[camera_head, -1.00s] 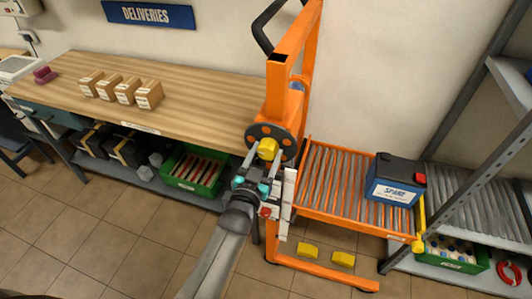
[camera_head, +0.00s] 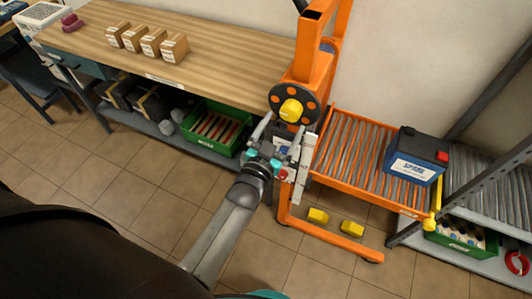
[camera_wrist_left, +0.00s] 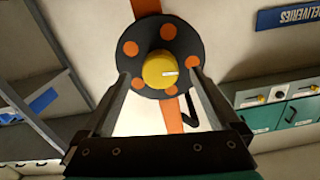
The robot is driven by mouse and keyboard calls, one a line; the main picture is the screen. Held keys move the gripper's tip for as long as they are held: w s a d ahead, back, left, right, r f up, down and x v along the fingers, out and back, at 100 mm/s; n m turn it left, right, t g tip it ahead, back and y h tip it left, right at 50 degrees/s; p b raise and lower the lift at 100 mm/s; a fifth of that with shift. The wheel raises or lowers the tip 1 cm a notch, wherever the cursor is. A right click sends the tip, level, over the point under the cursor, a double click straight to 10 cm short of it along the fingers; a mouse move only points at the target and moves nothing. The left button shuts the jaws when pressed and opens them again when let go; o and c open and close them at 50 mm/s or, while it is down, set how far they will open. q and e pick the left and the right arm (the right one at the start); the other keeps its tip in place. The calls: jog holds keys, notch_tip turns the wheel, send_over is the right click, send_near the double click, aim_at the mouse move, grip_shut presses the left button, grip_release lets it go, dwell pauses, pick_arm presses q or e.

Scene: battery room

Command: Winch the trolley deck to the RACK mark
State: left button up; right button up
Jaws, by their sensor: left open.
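The orange trolley (camera_head: 297,90) stands in the middle, with a roller deck (camera_head: 345,150) on its right. A blue battery labelled SPARE (camera_head: 415,168) sits on the deck's right end. The winch wheel (camera_head: 308,116) is a dark disc with orange spots and a yellow knob (camera_head: 291,110). It fills the upper middle of the left wrist view (camera_wrist_left: 130,47). My left gripper (camera_head: 285,129) is open and empty just short of the knob. In the wrist view the knob (camera_wrist_left: 158,70) shows between its fingers. I cannot make out a RACK mark. My right gripper is not in view.
A wooden bench (camera_head: 225,62) with several small boxes stands on the left, a green crate (camera_head: 205,148) below it. A grey rack (camera_head: 500,205) adjoins the deck on the right. Two yellow blocks (camera_head: 318,215) lie by the trolley's base. The tiled floor in front is open.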

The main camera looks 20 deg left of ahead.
pick_arm(q)
jog(key=s, duration=1.1)
jog(key=shift+a, duration=0.2)
dwell(0.9)
jog(key=s+d+f+g+b, duration=0.1)
jog(key=s+f+g+b, duration=0.25)
jog(key=f, duration=0.85)
jog(key=s+f+g+b, duration=0.2)
jog(key=s+f+g, duration=0.15)
jog(key=f, duration=0.75)
jog(key=s+d+f+g+b, duration=0.1)
jog(key=s+f+g+b, duration=0.3)
jog(key=f, duration=0.8)
jog(key=s+a+f+g+b, duration=0.2)
jog(key=s+a+f+g, duration=0.1)
jog(key=s+f, duration=0.5)
jog(key=s+a+f+g+b, duration=0.2)
jog(key=s+f, duration=0.6)
jog(key=s, duration=0.4)
jog(key=shift+s+a+m+g+y, duration=0.25)
jog(key=shift+a+m+g+y, duration=0.05)
jog(key=shift+a+g, duration=0.2)
jog(key=shift+w+d, duration=0.1)
